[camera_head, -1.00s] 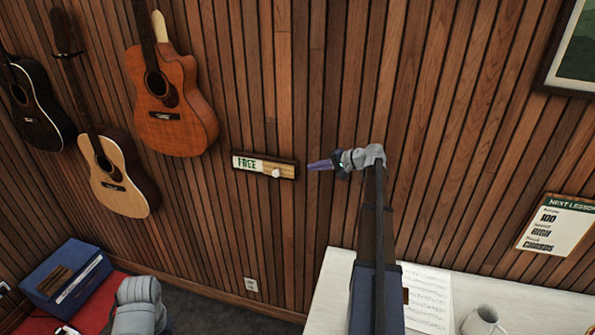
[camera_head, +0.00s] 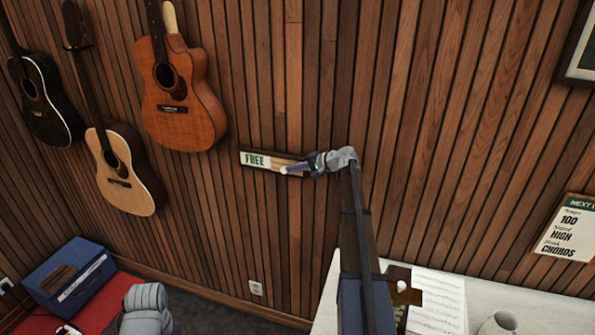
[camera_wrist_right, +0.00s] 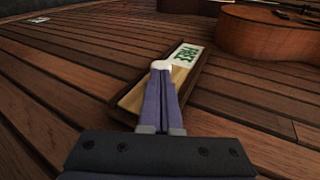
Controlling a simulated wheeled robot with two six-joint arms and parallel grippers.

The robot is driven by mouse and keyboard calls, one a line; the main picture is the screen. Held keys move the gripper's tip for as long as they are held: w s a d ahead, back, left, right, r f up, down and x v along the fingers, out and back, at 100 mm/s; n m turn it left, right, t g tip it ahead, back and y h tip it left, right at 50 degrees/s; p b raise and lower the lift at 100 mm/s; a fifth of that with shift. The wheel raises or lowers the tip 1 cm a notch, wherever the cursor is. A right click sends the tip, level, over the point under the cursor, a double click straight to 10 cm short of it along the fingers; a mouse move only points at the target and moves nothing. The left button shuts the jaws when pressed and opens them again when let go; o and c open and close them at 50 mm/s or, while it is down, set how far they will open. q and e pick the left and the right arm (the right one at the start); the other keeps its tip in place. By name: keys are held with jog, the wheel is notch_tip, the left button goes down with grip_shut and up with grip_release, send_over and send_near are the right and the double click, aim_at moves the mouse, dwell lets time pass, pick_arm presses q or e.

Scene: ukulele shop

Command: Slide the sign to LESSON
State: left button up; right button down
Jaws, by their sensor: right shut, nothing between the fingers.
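The sliding sign (camera_head: 256,160) is a small framed board on the wood-panelled wall, with FREE in green on white at its left part and bare light wood at its right part. A white knob (camera_wrist_right: 160,66) shows just beyond my fingertips in the right wrist view. My right gripper (camera_head: 294,168) is shut with nothing between the fingers, its tips at the knob. They look to touch it or nearly so; the exact contact is hard to tell. No LESSON word shows. Of my left arm only a grey part shows at the bottom left; its fingers are out of view.
Several guitars (camera_head: 180,95) hang on the wall left of the sign. A white table (camera_head: 325,305) with sheet music (camera_head: 437,300) and a mug (camera_head: 497,323) stands below right. A blue box (camera_head: 70,272) sits on red at lower left. The wall around the sign is clear.

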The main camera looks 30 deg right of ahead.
jog(key=w+a, duration=0.5)
jog(key=w, duration=0.1)
jog(key=w+a, duration=0.3)
jog(key=w, duration=0.1)
jog(key=shift+w+a, duration=0.1)
jog(key=shift+a, duration=0.2)
jog(key=shift+w+a, duration=0.3)
jog(key=shift+a, duration=0.1)
jog(key=shift+r, duration=0.1)
